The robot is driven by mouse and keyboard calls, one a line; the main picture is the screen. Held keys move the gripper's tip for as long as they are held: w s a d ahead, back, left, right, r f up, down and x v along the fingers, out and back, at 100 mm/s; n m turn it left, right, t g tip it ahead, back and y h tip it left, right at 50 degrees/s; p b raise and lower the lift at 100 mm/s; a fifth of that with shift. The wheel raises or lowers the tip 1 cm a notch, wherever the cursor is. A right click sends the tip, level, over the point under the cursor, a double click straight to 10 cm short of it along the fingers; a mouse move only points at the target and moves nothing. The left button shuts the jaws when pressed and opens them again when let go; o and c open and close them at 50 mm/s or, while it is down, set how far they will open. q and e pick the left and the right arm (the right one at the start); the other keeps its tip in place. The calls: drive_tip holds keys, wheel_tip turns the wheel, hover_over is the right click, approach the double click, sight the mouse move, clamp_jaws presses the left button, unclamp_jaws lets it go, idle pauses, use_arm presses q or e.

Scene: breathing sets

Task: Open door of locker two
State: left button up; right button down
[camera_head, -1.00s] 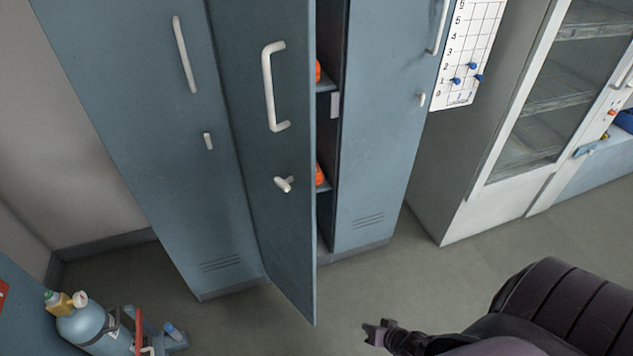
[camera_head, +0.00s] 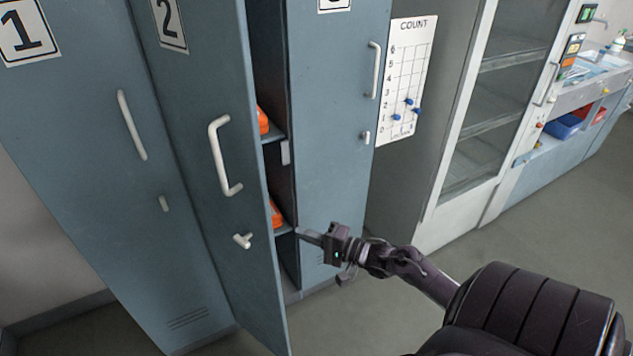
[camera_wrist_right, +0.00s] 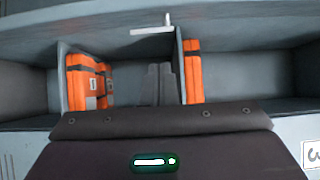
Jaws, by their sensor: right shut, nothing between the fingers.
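The door of locker two (camera_head: 205,110), a blue-grey panel labelled 2, stands partly open, swung out toward me. It has a white bar handle (camera_head: 220,157) and a white T-shaped latch knob (camera_head: 242,240) below. The gap along its right edge shows the dark inside with shelves and orange cases (camera_head: 263,121). My right gripper (camera_head: 303,235) is shut and empty at the opening, just right of the door's free edge. In the right wrist view its fingers (camera_wrist_right: 159,85) point into the locker between orange cases (camera_wrist_right: 193,72). A white latch piece (camera_wrist_right: 155,28) shows at the top. My left gripper is out of view.
Shut locker one (camera_head: 75,110) is on the left and shut locker three (camera_head: 335,120) on the right. A count board (camera_head: 408,75) hangs on the side beyond. A glass-fronted cabinet (camera_head: 490,120) stands farther right. The floor (camera_head: 480,235) before it is clear.

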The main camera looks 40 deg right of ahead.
drive_tip(key=w+a+p, duration=0.2)
drive_tip(key=w+a, duration=0.1)
drive_tip(key=a, duration=0.2)
drive_tip(key=shift+w+a, duration=0.25)
drive_tip(key=shift+a, duration=0.15)
drive_tip(key=shift+a, duration=0.1)
